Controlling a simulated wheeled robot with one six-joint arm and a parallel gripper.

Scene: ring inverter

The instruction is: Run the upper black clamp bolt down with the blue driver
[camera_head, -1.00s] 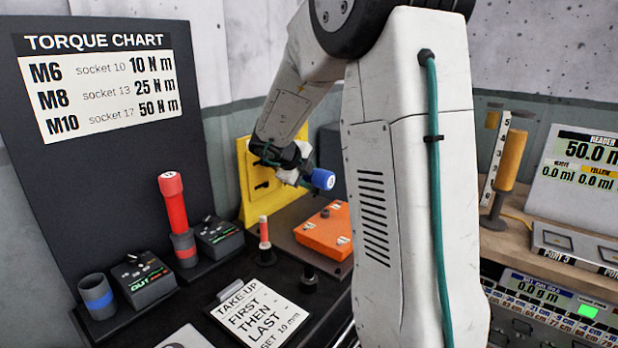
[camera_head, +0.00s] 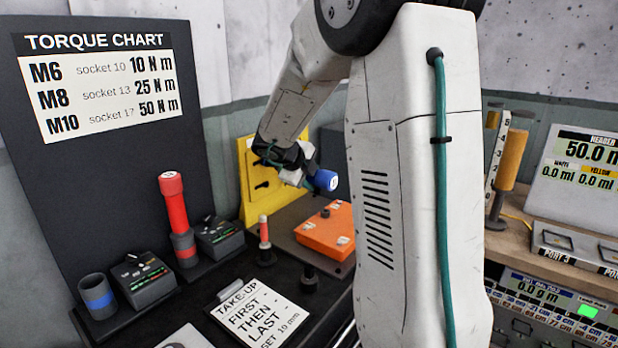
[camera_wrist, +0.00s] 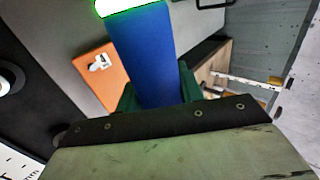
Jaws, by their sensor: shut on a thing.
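My gripper (camera_head: 296,165) is shut on the blue driver (camera_head: 325,180) and holds it in the air near the yellow bracket, above and behind the orange block. The driver's blue cap points right and slightly toward the camera. In the wrist view the blue driver (camera_wrist: 144,55) stands between my green fingers (camera_wrist: 157,98), with a bright green-edged light patch at its far end. The yellow bracket (camera_head: 248,160) stands upright with dark bolt heads or holes on its face. I cannot tell which of these is the upper black clamp bolt; the driver's working end is hidden.
The orange block (camera_head: 325,238) sits on a dark plate below my gripper. A red driver (camera_head: 173,205) stands in a holder at left, beside an empty blue-banded holder (camera_head: 97,297). A sign card (camera_head: 255,315) lies in front. A wooden bench (camera_head: 520,225) is at right.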

